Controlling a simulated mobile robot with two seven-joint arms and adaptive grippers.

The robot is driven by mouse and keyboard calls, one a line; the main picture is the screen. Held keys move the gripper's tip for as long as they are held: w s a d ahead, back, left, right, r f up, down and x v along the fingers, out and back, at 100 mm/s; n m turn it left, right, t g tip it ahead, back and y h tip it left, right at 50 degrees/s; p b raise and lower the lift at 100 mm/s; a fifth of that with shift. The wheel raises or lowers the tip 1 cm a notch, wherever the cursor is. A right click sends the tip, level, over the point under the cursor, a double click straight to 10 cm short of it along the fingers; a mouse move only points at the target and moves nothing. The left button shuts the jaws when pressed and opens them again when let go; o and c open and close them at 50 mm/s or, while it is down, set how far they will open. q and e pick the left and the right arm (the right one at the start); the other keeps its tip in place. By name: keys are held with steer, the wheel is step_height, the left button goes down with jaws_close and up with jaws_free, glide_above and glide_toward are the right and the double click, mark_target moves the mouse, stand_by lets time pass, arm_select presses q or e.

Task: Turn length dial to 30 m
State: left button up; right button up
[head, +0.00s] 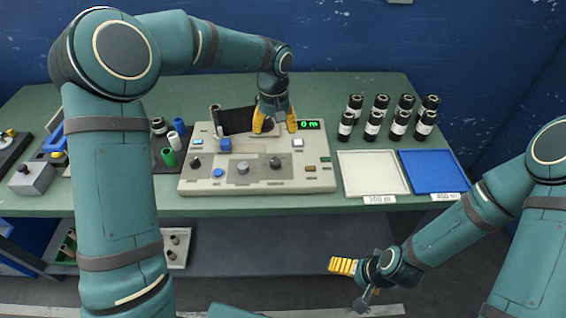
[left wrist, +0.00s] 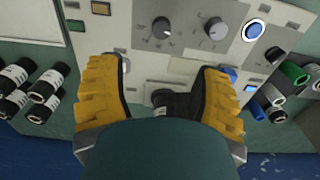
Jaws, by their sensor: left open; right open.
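The beige control panel (head: 215,187) sits on the green table. It carries two round dials on a grey plate, a left dial (head: 243,167) and a right dial (head: 275,162). These also show in the left wrist view, the right one (left wrist: 162,28) and the left one (left wrist: 215,30). I cannot read which is the length dial. A green display (head: 309,125) reads 0 m. My left gripper (head: 275,124) is open above the rear of the panel, beyond the dials, touching neither. A dark part shows between its fingers in the left wrist view. My right gripper (head: 343,266) is open and empty, in front of the table.
A smaller black knob (head: 196,162) and a blue button (head: 218,173) are on the panel. Several black rolls (head: 372,125) stand at the right behind a white tray (head: 375,172) and a blue tray (head: 433,171). Coloured rolls (head: 168,157) lie left of the panel.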

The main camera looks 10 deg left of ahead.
mark_target(275, 161)
arm_select(q)
step_height(275, 161, down, 14)
steer(key=b, duration=0.2)
steer(key=shift+a+r+b, duration=0.1)
steer(key=shift+r+b, duration=0.05)
steer(key=shift+b, duration=0.15)
jaws_close()
